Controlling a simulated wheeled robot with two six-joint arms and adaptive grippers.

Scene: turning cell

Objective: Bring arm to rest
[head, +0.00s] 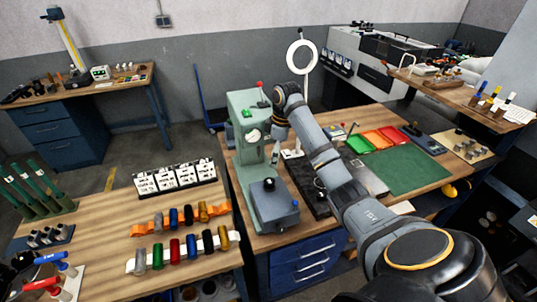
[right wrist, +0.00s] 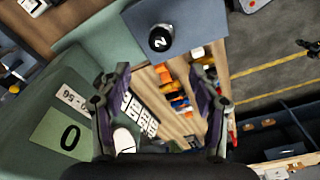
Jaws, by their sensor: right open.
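My right arm (head: 340,175) reaches from the lower right up to the green bench machine (head: 243,112). Its wrist bends down beside the machine's head, and the right gripper (head: 275,152) hangs there, small and partly hidden. In the right wrist view the two fingers of the right gripper (right wrist: 160,92) stand wide apart with nothing held between them. The machine's green body fills the left of that view, and its blue-grey block (right wrist: 205,22) with a black knob (right wrist: 160,38) lies just beyond the fingertips. I cannot make out my left gripper.
The wooden table (head: 105,210) at left holds colored rolls (head: 180,252) and a white card rack (head: 175,177). Right of the machine lie a green mat (head: 405,172) and colored trays (head: 375,140). A ring lamp (head: 302,57) stands behind my arm. Floor shows between the benches.

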